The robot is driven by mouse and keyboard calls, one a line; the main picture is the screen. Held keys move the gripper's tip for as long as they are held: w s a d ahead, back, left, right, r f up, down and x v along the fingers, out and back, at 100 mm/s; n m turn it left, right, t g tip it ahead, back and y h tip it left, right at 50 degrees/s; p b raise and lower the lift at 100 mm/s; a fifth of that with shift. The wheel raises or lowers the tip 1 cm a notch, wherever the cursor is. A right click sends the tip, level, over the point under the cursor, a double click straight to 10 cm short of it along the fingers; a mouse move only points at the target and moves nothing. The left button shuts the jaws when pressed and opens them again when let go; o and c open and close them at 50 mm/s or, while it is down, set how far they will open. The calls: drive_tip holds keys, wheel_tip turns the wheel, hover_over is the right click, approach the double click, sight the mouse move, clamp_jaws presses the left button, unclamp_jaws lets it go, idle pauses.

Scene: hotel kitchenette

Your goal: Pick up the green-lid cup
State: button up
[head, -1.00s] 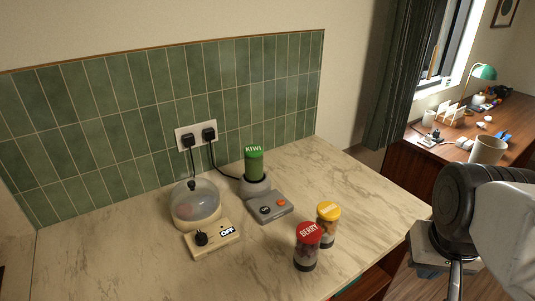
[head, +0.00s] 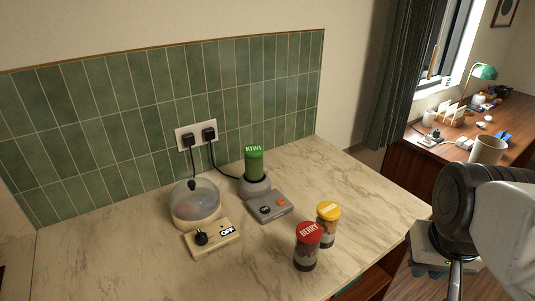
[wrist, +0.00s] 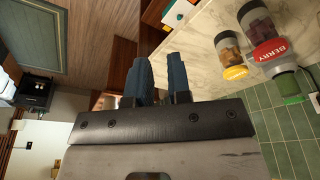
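The green-lid cup (head: 254,163), marked KIWI, stands upright on the round seat of a grey blender base (head: 269,205) by the tiled wall. In the wrist view the cup (wrist: 287,84) shows at the right edge, partly hidden behind the red-lid cup. My gripper (wrist: 158,75) is empty, with its two blue fingers apart. In the head view it is at the lower right, beyond the counter's right edge and well away from the cup. There its fingertips are mostly hidden by my own wrist.
The red-lid BERRY cup (head: 308,247) and the yellow-lid cup (head: 328,225) stand near the counter's front right. A clear-lidded round appliance (head: 195,205) with an OFF dial box (head: 212,240) is left of the blender. Black plugs (head: 209,135) sit in the wall socket. The counter's back right is clear.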

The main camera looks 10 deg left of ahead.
drive_tip(key=o, duration=1.3)
